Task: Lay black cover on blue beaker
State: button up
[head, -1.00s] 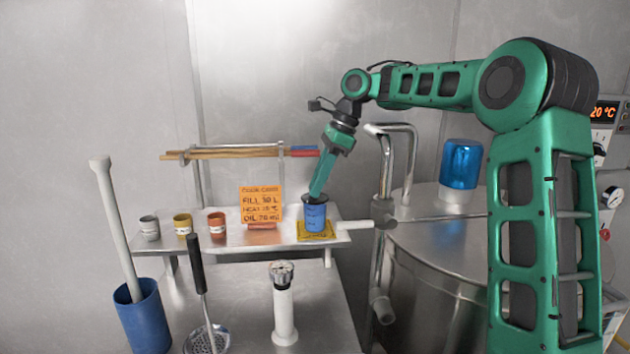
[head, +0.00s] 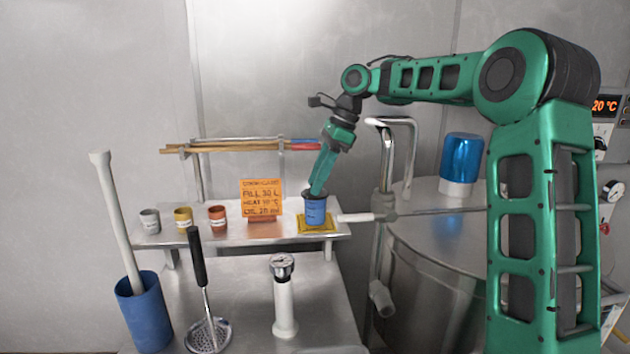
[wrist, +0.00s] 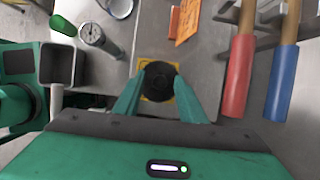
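The blue beaker (head: 315,213) stands upright on a yellow pad (head: 333,227) at the right end of the metal shelf. The black cover (head: 308,195) is at the beaker's mouth. Whether it rests fully on the rim cannot be told. In the wrist view the round black cover (wrist: 158,84) hides the beaker under it, above the yellow pad (wrist: 147,66). My gripper (head: 317,191) points down onto the cover. In the wrist view my gripper's fingers (wrist: 159,80) meet the cover's left and right edges, with no clear gap.
Grey, yellow and orange cups (head: 183,219) and an orange sign (head: 262,201) stand left of the beaker on the shelf. Wooden rods with red and blue ends (head: 240,146) hang behind. A white-handled lever (head: 355,218) and a metal tank (head: 440,262) are close on the right.

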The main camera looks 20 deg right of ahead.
jog(key=shift+r, duration=0.1)
jog(key=v, duration=1)
jog(key=shift+r, duration=0.25)
jog(key=shift+d, duration=0.1)
dwell(0.4)
